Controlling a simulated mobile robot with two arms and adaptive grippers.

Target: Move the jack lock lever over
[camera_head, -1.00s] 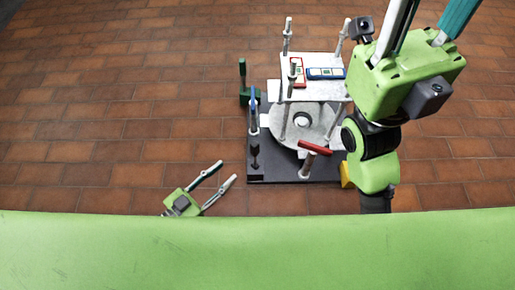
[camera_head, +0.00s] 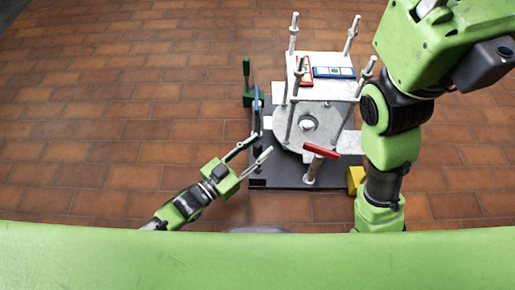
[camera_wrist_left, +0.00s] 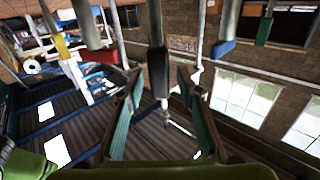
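No label shows which lever is the jack lock lever. A black-handled lever (camera_wrist_left: 158,72) stands in the left wrist view between the two spread fingers, with a gap on each side. My left gripper (camera_head: 264,144) is open at the left front of the dark base plate (camera_head: 277,183) and hides that lever in the head view. A blue lever (camera_head: 257,108) and a green lever (camera_head: 246,75) stand behind it, and a red-handled lever (camera_head: 321,151) stands to its right.
A white plate (camera_head: 316,88) on several metal posts stands over a round grey flange (camera_head: 325,125). Red and blue framed tags lie on the plate. A yellow block (camera_head: 356,178) is at the front right. Tiled floor to the left is free.

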